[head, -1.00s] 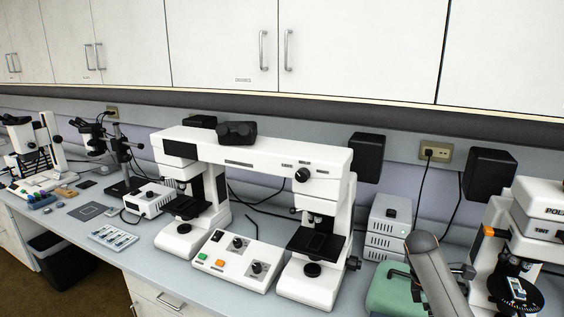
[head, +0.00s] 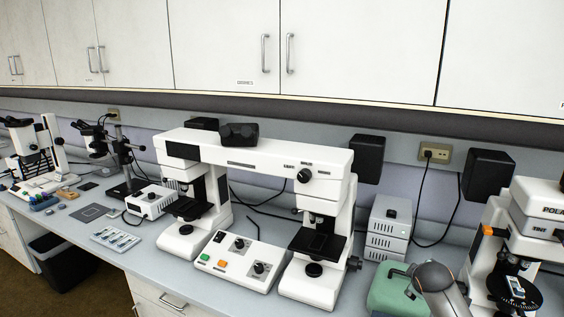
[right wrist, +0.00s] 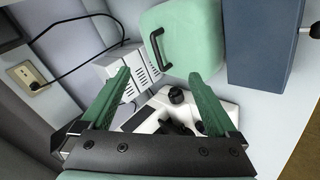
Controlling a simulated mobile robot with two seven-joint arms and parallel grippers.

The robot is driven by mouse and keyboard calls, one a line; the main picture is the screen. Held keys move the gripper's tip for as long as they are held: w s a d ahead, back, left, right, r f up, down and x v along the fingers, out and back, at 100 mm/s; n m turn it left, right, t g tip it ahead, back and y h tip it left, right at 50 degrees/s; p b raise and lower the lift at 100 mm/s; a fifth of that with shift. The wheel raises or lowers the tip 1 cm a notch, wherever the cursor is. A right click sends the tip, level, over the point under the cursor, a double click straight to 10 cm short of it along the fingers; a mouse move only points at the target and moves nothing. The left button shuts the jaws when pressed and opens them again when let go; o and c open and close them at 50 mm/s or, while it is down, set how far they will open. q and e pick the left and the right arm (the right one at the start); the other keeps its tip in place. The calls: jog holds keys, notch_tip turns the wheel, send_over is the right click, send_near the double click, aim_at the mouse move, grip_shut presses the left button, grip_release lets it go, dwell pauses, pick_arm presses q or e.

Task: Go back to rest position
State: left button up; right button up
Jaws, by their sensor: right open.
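My right gripper (right wrist: 158,74) shows in the right wrist view with its two green fingers spread apart. Nothing is between the fingertips. Part of a white instrument with black knobs (right wrist: 176,96) shows beyond and between the fingers. In the head view only a grey link of my right arm (head: 436,279) rises at the lower right; its gripper is out of that frame. My left arm and gripper do not show. A large white bridge-shaped microscope (head: 257,160) stands on the bench in the middle of the head view, apart from my arm.
A green case (head: 388,291) stands behind my right arm and also shows in the right wrist view (right wrist: 185,35). A grey vented box (head: 387,228) is behind it. Another white microscope (head: 540,215) stands close at right. A blue block (right wrist: 262,45) lies beside the case.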

jog(key=w+a+r+m+t+y, duration=0.3)
jog(key=w+a+r+m+t, duration=0.3)
jog(key=r+t, duration=0.4)
jog(key=s+a+f+g+y, duration=0.1)
jog(key=s+a+f, duration=0.3)
jog(key=s+f, duration=0.4)
jog(key=s+a+f+n+g+y, duration=0.1)
jog(key=s+a+f+g, duration=0.2)
jog(key=s+f, duration=0.6)
jog(key=s+a+f+g+y, duration=0.1)
jog(key=s+a+f+g, duration=0.2)
jog(key=s+a+f, duration=0.3)
notch_tip(320, 180, down, 3)
jog(key=shift+s+a+f, duration=0.1)
jog(key=shift+s+a, duration=0.25)
jog(key=shift+s, duration=0.9)
jog(key=s+a+f, duration=0.1)
jog(key=s, duration=0.3)
jog(key=s+a+f+g, duration=0.1)
jog(key=s+a, duration=0.1)
jog(key=s, duration=0.3)
jog(key=s+a+f+g+y, duration=0.1)
jog(key=s, duration=0.4)
jog(key=shift+s+a+f, duration=0.2)
jog(key=shift+f, duration=0.15)
